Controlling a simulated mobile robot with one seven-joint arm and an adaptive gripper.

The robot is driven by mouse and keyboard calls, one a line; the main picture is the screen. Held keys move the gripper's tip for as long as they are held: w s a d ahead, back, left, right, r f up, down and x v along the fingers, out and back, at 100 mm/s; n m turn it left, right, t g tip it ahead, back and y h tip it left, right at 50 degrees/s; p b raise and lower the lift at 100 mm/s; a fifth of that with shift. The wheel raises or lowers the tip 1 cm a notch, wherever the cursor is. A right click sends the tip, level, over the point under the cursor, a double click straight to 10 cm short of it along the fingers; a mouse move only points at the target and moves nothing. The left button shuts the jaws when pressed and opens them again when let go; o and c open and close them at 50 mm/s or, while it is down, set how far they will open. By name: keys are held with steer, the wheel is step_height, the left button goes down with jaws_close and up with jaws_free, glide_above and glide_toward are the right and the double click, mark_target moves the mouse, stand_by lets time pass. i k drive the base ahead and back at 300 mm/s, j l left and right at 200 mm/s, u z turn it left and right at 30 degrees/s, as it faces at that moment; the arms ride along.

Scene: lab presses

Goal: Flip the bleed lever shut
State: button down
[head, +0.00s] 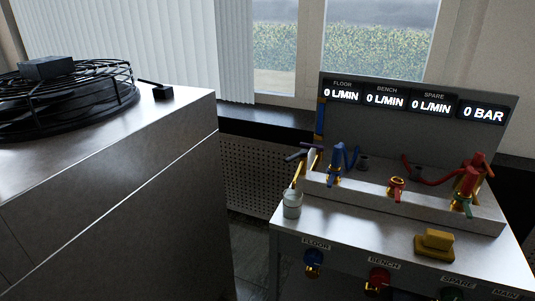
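No lever carries a readable bleed label. At the left end of the bench's raised ledge, a brass fitting with a dark grey lever (303,152) stands above a small clear jar (292,204); this may be the bleed lever. Its handle looks roughly level, but I cannot tell whether it is open or shut. On the ledge are a blue fitting (337,160), a small red fitting (396,187) and a larger red fitting (470,180) with a green part below it. My gripper is not in view.
The display panel (410,130) reads zero for FLOOR, BENCH, SPARE and BAR. A yellow block (435,245) sits on the bench top. Blue (314,262) and red (378,279) knobs are on the front. A metal cabinet (170,150) with a black fan (60,95) stands left, across a gap.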

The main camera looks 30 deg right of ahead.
mark_target(303, 153)
steer(key=i+l+z, duration=0.1)
steer(key=i+z, duration=0.4)
steer(key=z, duration=1.1)
